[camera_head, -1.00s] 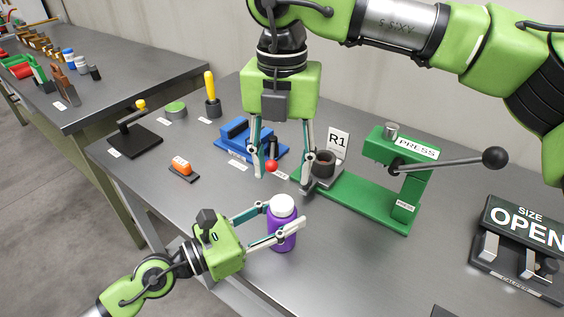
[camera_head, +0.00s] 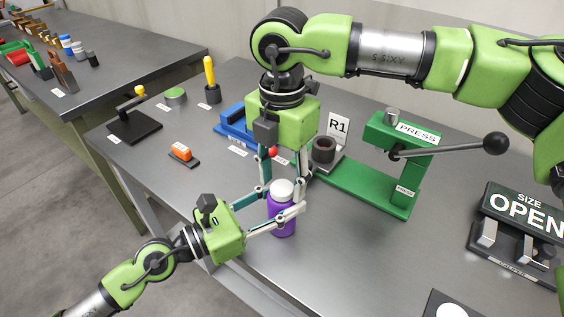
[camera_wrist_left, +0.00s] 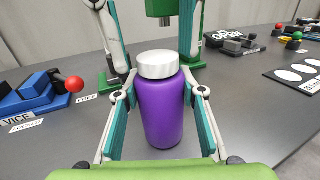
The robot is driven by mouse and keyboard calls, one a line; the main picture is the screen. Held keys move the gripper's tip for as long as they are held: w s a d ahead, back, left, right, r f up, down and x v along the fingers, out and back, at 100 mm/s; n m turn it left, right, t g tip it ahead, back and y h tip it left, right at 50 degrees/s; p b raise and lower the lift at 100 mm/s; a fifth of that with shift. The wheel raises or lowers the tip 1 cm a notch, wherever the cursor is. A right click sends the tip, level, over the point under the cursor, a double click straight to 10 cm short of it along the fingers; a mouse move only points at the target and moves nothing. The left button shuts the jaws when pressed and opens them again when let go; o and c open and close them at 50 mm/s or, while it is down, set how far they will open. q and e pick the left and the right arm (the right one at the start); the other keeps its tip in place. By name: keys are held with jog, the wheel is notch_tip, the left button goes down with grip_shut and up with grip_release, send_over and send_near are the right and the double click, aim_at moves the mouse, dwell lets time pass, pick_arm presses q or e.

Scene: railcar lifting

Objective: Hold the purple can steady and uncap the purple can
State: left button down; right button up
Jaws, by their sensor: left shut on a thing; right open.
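The purple can (camera_head: 283,222) stands upright on the grey table with its white cap (camera_head: 283,187) on top. In the left wrist view the can (camera_wrist_left: 160,112) and cap (camera_wrist_left: 158,64) fill the middle. My left gripper (camera_head: 280,207) is shut on the can's body, one finger on each side. My right gripper (camera_head: 283,184) points down from above, open, with its fingers on either side of the cap. In the left wrist view its fingers (camera_wrist_left: 152,45) show left and right of the cap. I cannot tell whether they touch it.
A green press (camera_head: 365,185) with a black-knobbed lever stands to the right. A blue vice (camera_head: 232,128) with a red ball is behind the can. The table front is mostly clear.

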jog(key=shift+f, duration=0.4)
